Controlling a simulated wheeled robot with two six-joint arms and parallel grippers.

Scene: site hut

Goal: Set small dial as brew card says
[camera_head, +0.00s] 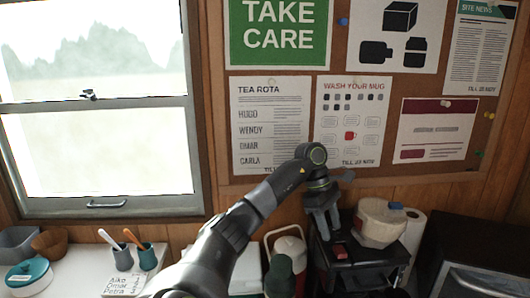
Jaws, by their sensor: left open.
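My left gripper (326,232) is open and points down over a black appliance or stand (365,262). A small red part (340,250) shows on it just below the fingertips. Whether the fingers touch anything there I cannot tell. I cannot make out the small dial; it may be hidden by the gripper or too small to see. No sheet is clearly readable as the brew card. A card with a dark red band (438,130) is pinned on the board, its text too small to read. My right gripper is out of view.
A cream lidded tub (380,222) stands beside the gripper, with a white roll (412,238) behind it. A dark oven-like box (475,262) is at right. A red-and-white container (289,246) and green bottle (280,274) stand left of the gripper. Cups (147,257) stand at far left.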

